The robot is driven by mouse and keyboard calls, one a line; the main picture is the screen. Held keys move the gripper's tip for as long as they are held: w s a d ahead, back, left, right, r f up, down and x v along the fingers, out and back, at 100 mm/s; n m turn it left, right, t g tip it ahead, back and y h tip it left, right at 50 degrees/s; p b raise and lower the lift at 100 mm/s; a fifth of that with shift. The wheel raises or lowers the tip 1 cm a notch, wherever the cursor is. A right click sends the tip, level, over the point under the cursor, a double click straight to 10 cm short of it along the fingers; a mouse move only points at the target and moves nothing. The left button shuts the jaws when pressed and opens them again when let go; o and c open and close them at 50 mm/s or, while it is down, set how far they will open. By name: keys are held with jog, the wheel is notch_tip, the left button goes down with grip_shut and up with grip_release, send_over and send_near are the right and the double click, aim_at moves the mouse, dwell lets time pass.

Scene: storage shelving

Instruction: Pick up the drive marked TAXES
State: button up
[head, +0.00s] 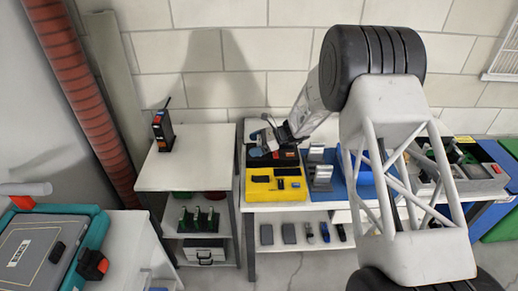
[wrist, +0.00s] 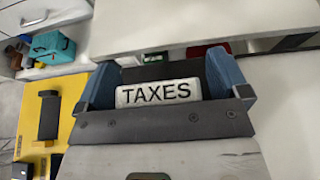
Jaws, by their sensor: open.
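The drive marked TAXES (wrist: 158,93) shows a white label with dark letters and a dark body behind it in the wrist view. It lies between the two blue fingers of my gripper (wrist: 165,76), one on each side. The fingers are open, and I cannot tell whether either one touches the drive. The near end of the drive is hidden by the grey front of my gripper. In the head view my gripper (head: 264,143) is low over the back of the table, at a dark case behind the yellow tray, and the drive cannot be made out.
The yellow tray (head: 259,196) with black pieces lies just in front. Grey metal blocks (head: 320,177) stand close on the right, on a blue mat. A white side table (head: 185,170) with a small upright device (head: 163,131) is on the left. The wall is close behind.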

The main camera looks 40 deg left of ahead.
jog(key=shift+c, duration=0.4)
jog(key=c, duration=1.1)
jog(key=shift+r, duration=0.1)
jog(key=shift+r, duration=4.95)
